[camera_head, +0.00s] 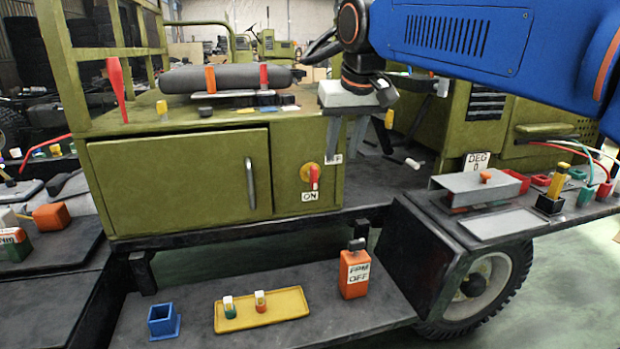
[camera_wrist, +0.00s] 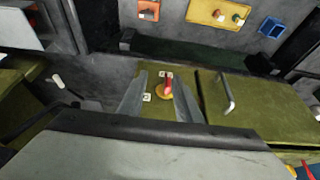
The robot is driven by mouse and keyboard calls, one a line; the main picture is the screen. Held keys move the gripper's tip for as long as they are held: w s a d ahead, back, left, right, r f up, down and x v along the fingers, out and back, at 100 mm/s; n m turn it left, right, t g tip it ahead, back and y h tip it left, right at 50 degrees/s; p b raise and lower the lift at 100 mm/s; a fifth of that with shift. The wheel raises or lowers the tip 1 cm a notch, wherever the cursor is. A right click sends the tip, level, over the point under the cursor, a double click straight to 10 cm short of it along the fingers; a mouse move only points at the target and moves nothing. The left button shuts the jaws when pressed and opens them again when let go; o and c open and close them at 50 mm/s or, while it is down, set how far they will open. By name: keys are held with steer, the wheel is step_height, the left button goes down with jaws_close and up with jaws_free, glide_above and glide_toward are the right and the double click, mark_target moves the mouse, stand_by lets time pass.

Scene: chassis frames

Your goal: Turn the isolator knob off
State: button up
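The isolator knob (camera_head: 314,176) is a red handle on a round yellow base, on the front of the green cabinet (camera_head: 290,150). Its handle points down at the white ON label (camera_head: 310,196). A second label (camera_head: 336,158), at the upper right of the knob, is partly hidden by a finger. My gripper (camera_head: 343,148) is open and empty, its grey fingers pointing down, above and right of the knob in the head view. In the wrist view the knob (camera_wrist: 168,84) appears between the two spread fingers (camera_wrist: 160,80), apart from both.
A closed cabinet door (camera_head: 180,185) with a bar handle (camera_head: 250,183) is left of the knob. A lower shelf (camera_head: 190,330) carries a blue holder (camera_head: 163,321), a yellow tray (camera_head: 230,324) and an orange FPM OFF bottle (camera_head: 354,272). A side bench (camera_head: 430,205) stands at the right.

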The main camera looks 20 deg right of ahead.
glide_toward(315, 168)
steer(key=x, duration=1.2)
steer(key=shift+f, duration=0.2)
jaws_close()
